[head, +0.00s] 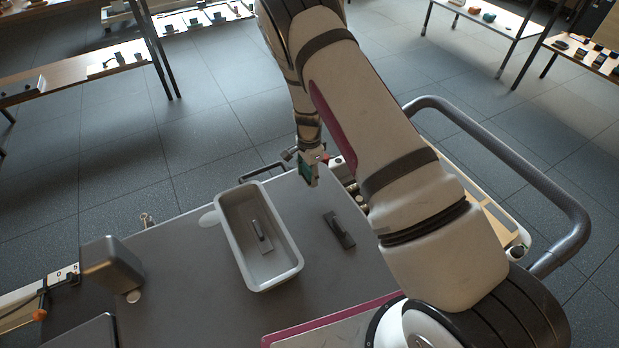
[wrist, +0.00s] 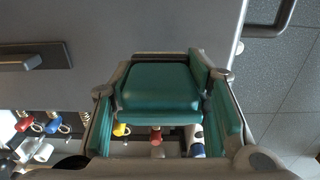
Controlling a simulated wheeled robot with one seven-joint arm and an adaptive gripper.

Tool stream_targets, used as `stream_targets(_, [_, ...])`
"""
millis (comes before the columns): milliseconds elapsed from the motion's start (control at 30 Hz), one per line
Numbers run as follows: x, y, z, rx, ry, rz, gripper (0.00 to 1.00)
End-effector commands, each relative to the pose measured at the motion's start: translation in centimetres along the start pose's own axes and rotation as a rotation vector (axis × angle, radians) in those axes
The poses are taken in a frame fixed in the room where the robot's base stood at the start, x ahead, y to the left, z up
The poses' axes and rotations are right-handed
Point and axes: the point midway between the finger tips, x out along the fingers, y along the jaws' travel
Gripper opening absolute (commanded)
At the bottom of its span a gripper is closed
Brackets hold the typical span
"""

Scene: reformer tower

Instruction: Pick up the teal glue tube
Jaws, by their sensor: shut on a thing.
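My gripper (head: 313,176) is above the far edge of the grey table, to the right of the grey tray. In the wrist view my gripper (wrist: 165,112) is shut on a teal, smooth, boxy piece that fits the teal glue tube (wrist: 158,93). It sits between the two fingers, whose inner faces also look teal. In the head view a small teal patch shows at the gripper, but I cannot tell tube from finger pad there. The tube appears to be off the tabletop; its far end is hidden.
The grey tray (head: 225,222) holds a small dark-handled item (head: 262,236). A dark handled block (head: 339,230) lies right of it, also in the wrist view (wrist: 35,62). A grey box (head: 112,262) stands at left. Red, yellow and blue items lie beyond the table edge.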

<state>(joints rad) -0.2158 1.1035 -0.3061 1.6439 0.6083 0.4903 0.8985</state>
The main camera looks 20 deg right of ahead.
Motion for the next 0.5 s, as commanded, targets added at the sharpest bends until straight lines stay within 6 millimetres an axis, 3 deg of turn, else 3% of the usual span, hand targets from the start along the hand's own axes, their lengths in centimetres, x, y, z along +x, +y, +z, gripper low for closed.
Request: stream_targets(500, [-1.3,11.6,3.0,0.004,-0.002,0.003,0.14])
